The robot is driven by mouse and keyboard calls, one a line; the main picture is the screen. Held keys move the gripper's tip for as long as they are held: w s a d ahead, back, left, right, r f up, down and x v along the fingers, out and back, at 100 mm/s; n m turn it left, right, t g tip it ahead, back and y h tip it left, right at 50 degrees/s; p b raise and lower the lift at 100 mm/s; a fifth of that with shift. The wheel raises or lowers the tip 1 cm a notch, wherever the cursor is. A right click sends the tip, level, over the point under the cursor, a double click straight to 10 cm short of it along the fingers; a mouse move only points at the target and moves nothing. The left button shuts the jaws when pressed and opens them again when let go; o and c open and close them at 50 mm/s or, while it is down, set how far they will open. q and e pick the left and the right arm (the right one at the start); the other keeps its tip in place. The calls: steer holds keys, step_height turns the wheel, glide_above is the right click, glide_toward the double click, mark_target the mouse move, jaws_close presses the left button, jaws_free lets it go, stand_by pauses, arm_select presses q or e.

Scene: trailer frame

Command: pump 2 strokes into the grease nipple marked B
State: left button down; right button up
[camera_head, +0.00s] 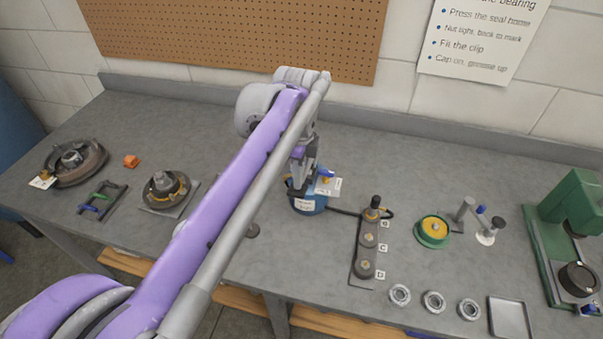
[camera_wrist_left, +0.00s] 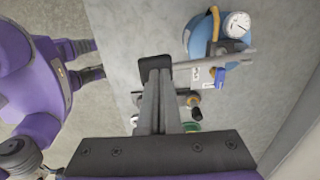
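A blue grease pump (camera_head: 308,203) with a white card stands mid-bench; the wrist view shows its body (camera_wrist_left: 201,38), gauge (camera_wrist_left: 237,25) and grey lever (camera_wrist_left: 220,60). My left gripper (camera_head: 303,158) is above the pump. Its fingers (camera_wrist_left: 157,72) look closed on the lever's dark far end, partly hidden. The nipple block (camera_head: 358,252) stands right of the pump, with labels B (camera_head: 384,224), C (camera_head: 382,247) and D (camera_head: 381,274). A dark upright coupler (camera_head: 375,203) sits at the B end, with a black hose running from the pump. My right gripper is not seen.
Right of the block are a green-rimmed yellow part (camera_head: 433,231), a small stand (camera_head: 484,222), several bearing rings (camera_head: 434,302), a tray (camera_head: 509,318) and a green press (camera_head: 570,205). A hub (camera_head: 166,188) and a drum (camera_head: 80,160) lie left.

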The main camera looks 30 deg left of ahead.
arm_select(q)
steer(key=shift+s+f, duration=0.2)
steer(key=shift+f, duration=0.45)
steer(key=shift+s+d+f+b, duration=0.1)
steer(key=shift+s+f+b, duration=0.05)
steer(key=shift+f+b, duration=0.9)
steer(key=shift+f, duration=0.2)
